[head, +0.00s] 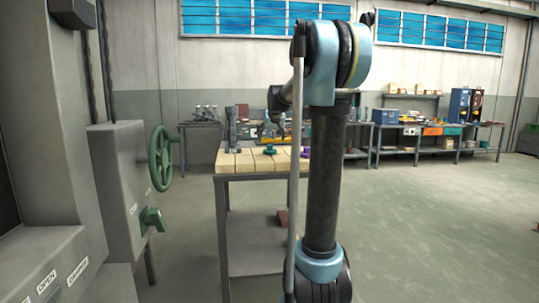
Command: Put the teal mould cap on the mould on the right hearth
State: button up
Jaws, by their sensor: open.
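A small teal piece (270,149), which looks like the teal mould cap, rests on the pale block top of the worktable (243,163) in the middle of the head view. My gripper (274,117) is small and dark, above the back of this table and partly lost against the background. It is open, with nothing visible in it, and apart from the teal piece. I cannot make out the right hearth or its mould. My own arm column hides the right part of the table.
A purple item (304,154) shows beside my arm, and grey upright fittings (231,124) stand on the table's left. The floor (430,220) at right is clear.

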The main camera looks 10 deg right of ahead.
aim_at(270, 146)
jog(key=shift+x, duration=4.6)
jog(key=shift+s+d+f, duration=0.1)
jog(key=shift+s, duration=0.1)
jog(key=c, duration=1.2)
jog(key=shift+c, duration=0.2)
